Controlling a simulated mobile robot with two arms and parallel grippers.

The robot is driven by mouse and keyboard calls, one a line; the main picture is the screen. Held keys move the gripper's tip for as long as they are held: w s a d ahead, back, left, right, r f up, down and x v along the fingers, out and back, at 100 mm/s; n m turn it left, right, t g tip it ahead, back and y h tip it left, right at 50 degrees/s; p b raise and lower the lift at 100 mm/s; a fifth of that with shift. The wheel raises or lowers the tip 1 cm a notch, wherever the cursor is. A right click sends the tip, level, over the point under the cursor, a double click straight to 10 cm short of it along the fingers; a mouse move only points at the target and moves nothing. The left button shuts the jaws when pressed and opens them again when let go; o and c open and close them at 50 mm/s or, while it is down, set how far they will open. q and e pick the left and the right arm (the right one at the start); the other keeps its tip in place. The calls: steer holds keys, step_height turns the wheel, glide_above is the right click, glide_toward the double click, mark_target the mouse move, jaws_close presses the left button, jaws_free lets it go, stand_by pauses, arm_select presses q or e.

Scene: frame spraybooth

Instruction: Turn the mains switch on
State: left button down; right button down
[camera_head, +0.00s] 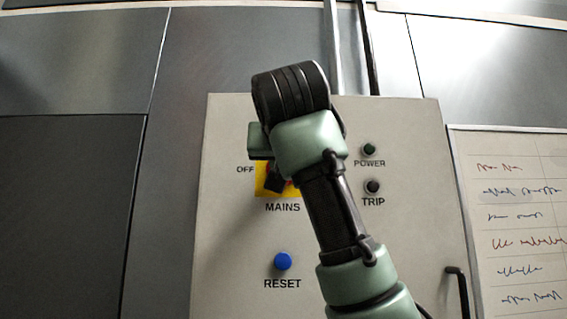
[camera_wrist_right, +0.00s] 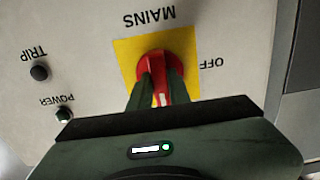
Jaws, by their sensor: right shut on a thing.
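The mains switch is a red rotary knob (camera_wrist_right: 155,67) on a yellow square plate (camera_wrist_right: 128,52), seen upside down in the right wrist view. Its white mark points to the bottom of that picture, which is up on the panel, while the OFF label lies off to the side. My right gripper (camera_wrist_right: 160,88) is shut on the knob, one finger on each side of its handle. In the head view my right arm and gripper (camera_head: 275,182) cover most of the knob and the yellow plate (camera_head: 262,181). Any ON label is hidden. My left gripper is out of view.
The pale control panel (camera_head: 225,240) also carries a green POWER lamp (camera_head: 369,149), a dark TRIP lamp (camera_head: 372,186) and a blue RESET button (camera_head: 283,261) below the switch. A whiteboard with handwriting (camera_head: 520,220) is at the right. A black handle (camera_head: 461,290) is at lower right.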

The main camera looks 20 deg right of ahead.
steer(key=shift+w+f, duration=0.15)
steer(key=shift+f, duration=0.1)
steer(key=c, duration=1.3)
jaws_free()
steer(key=shift+r, duration=0.1)
steer(key=b+v, duration=0.3)
steer(key=v, duration=0.4)
steer(key=shift+s+a, duration=0.1)
steer(key=shift+s, duration=0.25)
